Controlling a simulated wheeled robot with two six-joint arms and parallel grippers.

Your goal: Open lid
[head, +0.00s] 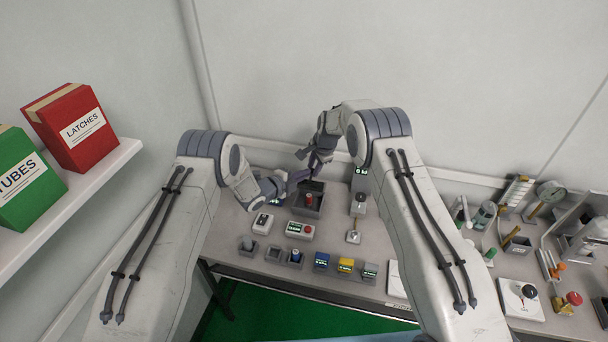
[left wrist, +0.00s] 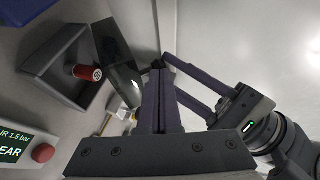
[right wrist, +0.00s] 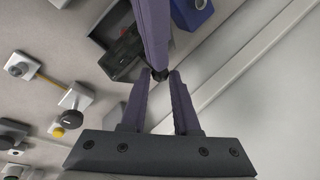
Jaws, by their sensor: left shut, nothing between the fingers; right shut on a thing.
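The tester is a dark grey open-topped box (head: 308,210) with a red cylinder (head: 309,199) inside. It also shows in the left wrist view (left wrist: 62,98). Its dark glossy lid (left wrist: 118,62) stands tilted up beside the opening in the left wrist view. My right gripper (right wrist: 160,74) is shut on a small dark piece at the lid, partly hidden by the fingers. My left gripper (left wrist: 160,72) is shut and empty, its fingertips close to the lid and to the right fingers. Whether they touch is unclear.
A display unit with a red button (head: 300,230) stands in front of the box. Several small coloured blocks line the table's front. A lever device (head: 354,235) is to the right. A wall (head: 400,60) rises close behind my grippers.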

